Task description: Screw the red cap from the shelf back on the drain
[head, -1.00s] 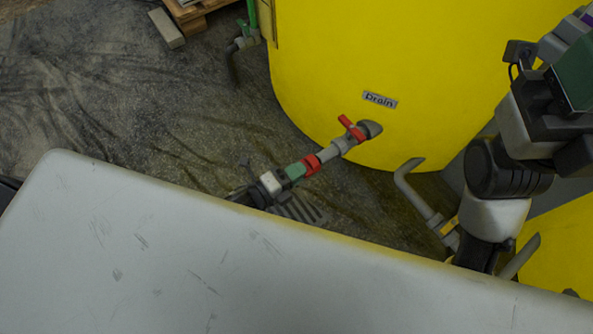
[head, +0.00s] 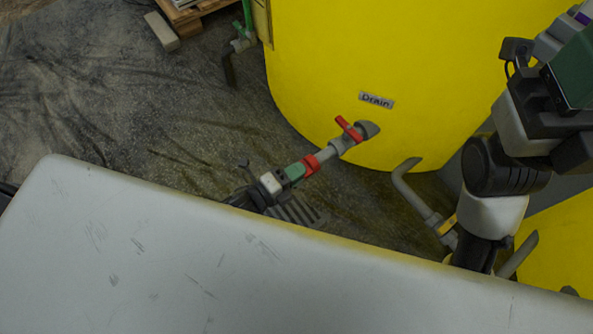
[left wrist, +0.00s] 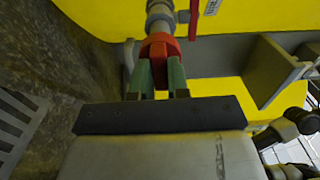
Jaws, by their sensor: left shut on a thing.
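The red cap (head: 309,165) is at the open end of the grey drain pipe (head: 331,153), in line with it. My left gripper (head: 297,171) is shut on the cap, its green fingers on either side. In the left wrist view the cap (left wrist: 159,46) sits between the fingertips of the gripper (left wrist: 159,72) and meets the grey pipe end (left wrist: 160,12). I cannot tell how far the cap is threaded on. The drain valve's red handle (head: 348,128) is just beyond, below the "Drain" label (head: 376,100). My right arm is at the right; its gripper is out of view.
The yellow tank (head: 430,60) stands behind the drain. Another grey pipe (head: 412,192) sticks out to the right. A floor grate (head: 298,211) lies below the gripper. A grey block (head: 161,31) and a wooden pallet (head: 200,12) are at the far left. The dark floor left of the drain is clear.

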